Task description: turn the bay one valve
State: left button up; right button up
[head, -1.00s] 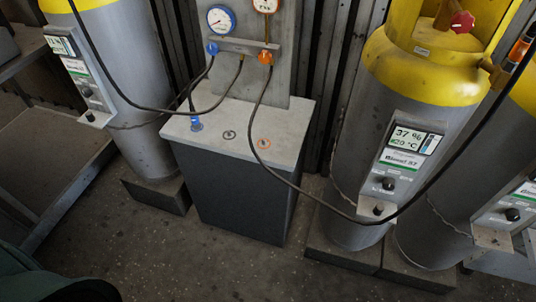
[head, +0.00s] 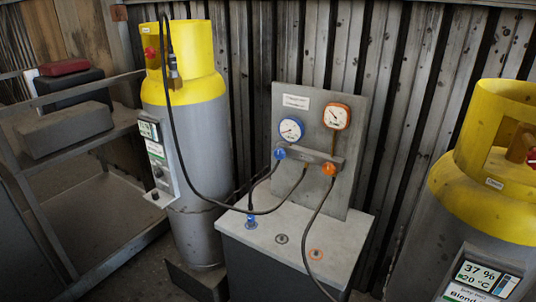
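A grey gas cylinder with a yellow top (head: 205,130) stands upright left of centre. A red valve knob (head: 149,54) shows at its yellow collar, and a black hose runs down from a fitting there. A second grey and yellow cylinder (head: 455,205) stands at the right, partly cut off by the frame. Its red valve knob (head: 531,155) shows at the right edge. Its display reads 37 % and 20 °C. I cannot read which cylinder is bay one. Neither of my grippers is in the head view.
Between the cylinders a grey cabinet (head: 340,238) carries a panel with a blue gauge (head: 291,129) and an orange gauge (head: 337,116). Black hoses hang in front of it. A metal shelf at the left holds a grey block (head: 65,130) and a dark case with a red top (head: 65,67).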

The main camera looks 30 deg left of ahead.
aim_at(150, 52)
jog(key=j+u, duration=0.1)
jog(key=u, duration=0.35)
jog(key=j+u, duration=0.1)
jog(key=u, duration=0.4)
jog(key=j+u, duration=0.1)
jog(key=u, duration=0.35)
